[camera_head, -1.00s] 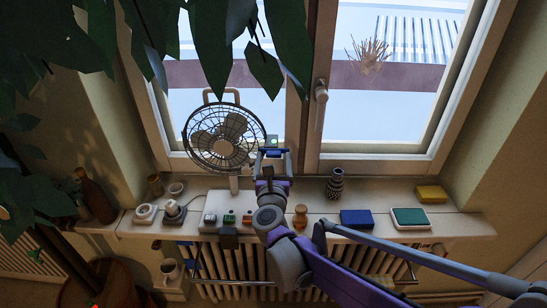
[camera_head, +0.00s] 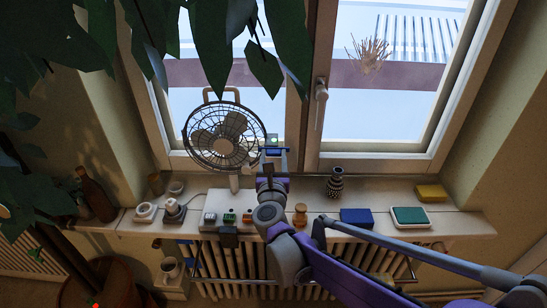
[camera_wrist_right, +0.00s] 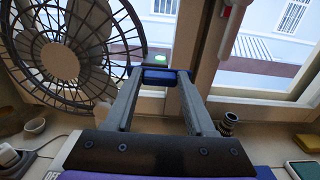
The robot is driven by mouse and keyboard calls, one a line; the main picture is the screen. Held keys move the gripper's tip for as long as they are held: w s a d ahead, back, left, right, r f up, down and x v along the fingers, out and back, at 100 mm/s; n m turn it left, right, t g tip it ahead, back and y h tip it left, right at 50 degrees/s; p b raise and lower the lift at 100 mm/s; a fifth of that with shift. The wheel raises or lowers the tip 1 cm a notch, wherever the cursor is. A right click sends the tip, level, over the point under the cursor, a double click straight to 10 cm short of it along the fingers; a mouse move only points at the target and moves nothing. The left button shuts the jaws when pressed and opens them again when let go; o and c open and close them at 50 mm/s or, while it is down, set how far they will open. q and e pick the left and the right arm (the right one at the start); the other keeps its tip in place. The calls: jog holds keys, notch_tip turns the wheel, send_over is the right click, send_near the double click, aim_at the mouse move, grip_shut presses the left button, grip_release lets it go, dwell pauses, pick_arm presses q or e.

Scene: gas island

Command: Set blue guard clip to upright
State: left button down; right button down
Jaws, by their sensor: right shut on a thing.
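The blue guard clip (camera_wrist_right: 160,77) is a small blue block between the fingertips of my right gripper (camera_head: 273,153), in front of the window by the right rim of the fan guard. The right gripper (camera_wrist_right: 160,80) is shut on it. The fan (camera_head: 224,137) has a dark round wire guard and stands on the sill; its guard also fills the left of the wrist view (camera_wrist_right: 62,55). A small green spot (camera_wrist_right: 131,63) shows beside the guard, just behind the clip. I cannot tell whether the clip touches the guard. My left gripper is out of view.
A control box (camera_head: 210,219) with coloured switches stands below the fan. A striped vase (camera_head: 335,184), a wooden figure (camera_head: 300,216), a blue box (camera_head: 357,218), a green-topped box (camera_head: 410,217) and a yellow block (camera_head: 431,193) stand to the right. Leaves hang above.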

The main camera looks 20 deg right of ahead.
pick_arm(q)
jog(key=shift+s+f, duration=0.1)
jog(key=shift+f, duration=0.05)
pick_arm(e)
jog(key=n+b, duration=0.2)
jog(key=n, duration=0.2)
jog(key=shift+a+f+n, duration=0.1)
jog(key=shift+f+n, duration=0.05)
jog(key=shift+n, duration=0.25)
jog(key=n+b, duration=0.1)
jog(key=n, duration=0.3)
jog(key=shift+n+b, duration=0.3)
jog(key=n+b, duration=0.1)
jog(key=n, duration=0.3)
jog(key=shift+a+f+n+b, duration=0.1)
jog(key=shift+f+n+b, duration=0.05)
jog(key=shift+n+b, duration=0.15)
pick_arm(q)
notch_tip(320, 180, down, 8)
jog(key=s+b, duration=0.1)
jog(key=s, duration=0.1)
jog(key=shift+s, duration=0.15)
pick_arm(e)
jog(key=shift+n, duration=2)
jog(key=shift+c, duration=1.2)
grip_release()
